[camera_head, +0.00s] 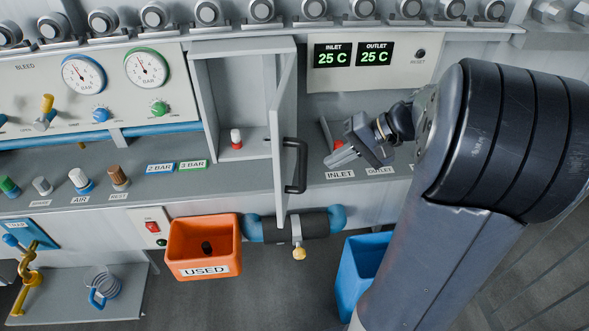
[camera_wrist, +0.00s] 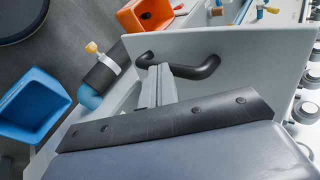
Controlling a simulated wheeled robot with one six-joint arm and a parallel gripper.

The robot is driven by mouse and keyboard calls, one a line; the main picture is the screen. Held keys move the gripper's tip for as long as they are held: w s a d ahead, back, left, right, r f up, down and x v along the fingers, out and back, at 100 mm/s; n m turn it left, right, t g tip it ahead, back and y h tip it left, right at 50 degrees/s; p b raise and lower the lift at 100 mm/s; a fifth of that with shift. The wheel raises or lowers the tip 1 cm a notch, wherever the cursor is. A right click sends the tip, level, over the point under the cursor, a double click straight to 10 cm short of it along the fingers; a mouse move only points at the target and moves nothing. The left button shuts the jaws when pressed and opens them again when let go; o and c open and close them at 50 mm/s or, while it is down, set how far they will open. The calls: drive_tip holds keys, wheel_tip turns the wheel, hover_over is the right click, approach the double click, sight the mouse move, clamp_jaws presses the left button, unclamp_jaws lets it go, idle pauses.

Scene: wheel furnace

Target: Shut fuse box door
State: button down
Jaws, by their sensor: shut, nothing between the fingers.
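The grey fuse box (camera_head: 228,82) stands open on the panel in the head view, with a red-and-white fuse (camera_head: 236,139) inside. Its door (camera_head: 285,105) is swung out towards the camera and carries a black bar handle (camera_head: 301,165) on its right face. The door (camera_wrist: 265,62) and handle (camera_wrist: 207,70) also show in the wrist view. My gripper (camera_head: 330,162) is shut and empty, just right of the handle. In the wrist view its fingertips (camera_wrist: 159,70) overlap the handle's middle; whether they touch it I cannot tell.
An orange USED bin (camera_head: 203,248) and a dark cylinder with blue ends (camera_head: 295,226) are below the door. A blue bin (camera_head: 357,268) stands lower right. A red lever (camera_head: 325,132) is behind my gripper. Gauges (camera_head: 83,74) are left of the box.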

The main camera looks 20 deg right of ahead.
sight(282, 178)
drive_tip(key=shift+w+a+f+p, duration=0.3)
drive_tip(key=shift+w+a+f, duration=0.45)
drive_tip(key=shift+a, duration=0.65)
drive_tip(key=shift+w+a+f+p, duration=0.45)
drive_tip(key=shift+a+f, duration=0.4)
drive_tip(key=shift+a, duration=0.5)
drive_tip(key=shift+w+a+f+p, duration=0.2)
drive_tip(key=shift+w+a+f, duration=0.55)
drive_tip(key=shift+a, duration=0.65)
